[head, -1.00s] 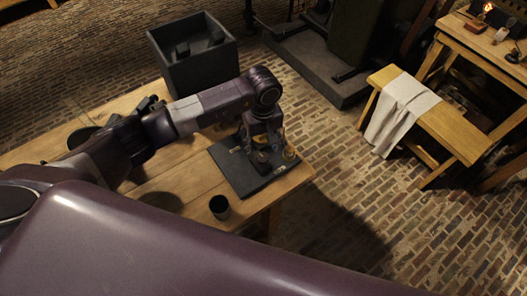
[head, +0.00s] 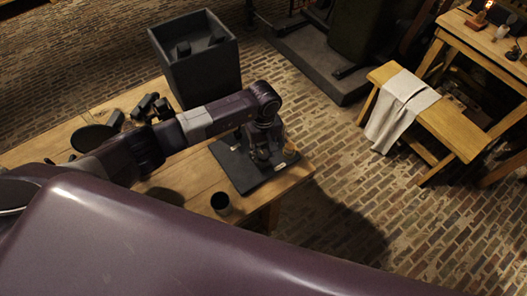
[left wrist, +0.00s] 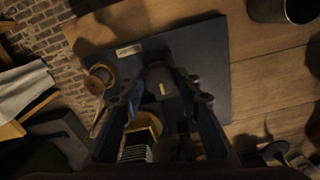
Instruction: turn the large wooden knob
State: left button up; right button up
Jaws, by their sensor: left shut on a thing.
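A dark flat board (head: 232,168) lies on the wooden table, with several small fittings on it. My left gripper (head: 260,153) points down over these fittings and partly hides them. In the left wrist view its fingers (left wrist: 159,88) stand on both sides of a dark rounded knob (left wrist: 158,78) with a pale mark, and they are shut on it. The knob looks dark, so its wood cannot be made out. A brass-coloured round part (left wrist: 148,124) and a striped piece (left wrist: 136,152) show between the fingers, nearer the camera. My right gripper is not in view.
A round yellowish fitting (left wrist: 98,78) and a pale label (left wrist: 129,51) are on the board. A dark cup (head: 221,204) stands beside the board. A grey open bin (head: 200,78) stands behind my arm. A bench with a cloth (head: 402,104) is at right.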

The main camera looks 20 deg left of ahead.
pick_arm(q)
jog(key=shift+w+f+b, duration=0.1)
jog(key=shift+b, duration=0.55)
jog(key=shift+c, duration=0.4)
jog(key=n+b, duration=0.3)
jog(key=b, duration=0.2)
jog(key=shift+f+n+b, duration=0.15)
jog(key=shift+n+b, duration=0.15)
jog(key=shift+n, duration=0.1)
jog(key=n+b, duration=0.4)
jog(key=n, duration=0.1)
jog(key=shift+n, duration=0.3)
jog(key=n+b, duration=0.4)
jog(key=n, duration=0.1)
jog(key=n+b, duration=0.3)
jog(key=n, duration=0.1)
jog(key=shift+n, duration=0.4)
jog(key=n+b, duration=0.1)
jog(key=n, duration=0.1)
jog(key=n+b, duration=0.1)
jog(key=n, duration=0.1)
jog(key=shift+r+n, duration=0.2)
jog(key=shift+n, duration=0.1)
jog(key=n+b, duration=0.2)
jog(key=n, duration=0.2)
jog(key=shift+n, duration=0.3)
jog(key=shift+a+r+n+b, duration=0.15)
jog(key=shift+n+b, duration=0.35)
jog(key=shift+n, duration=1.4)
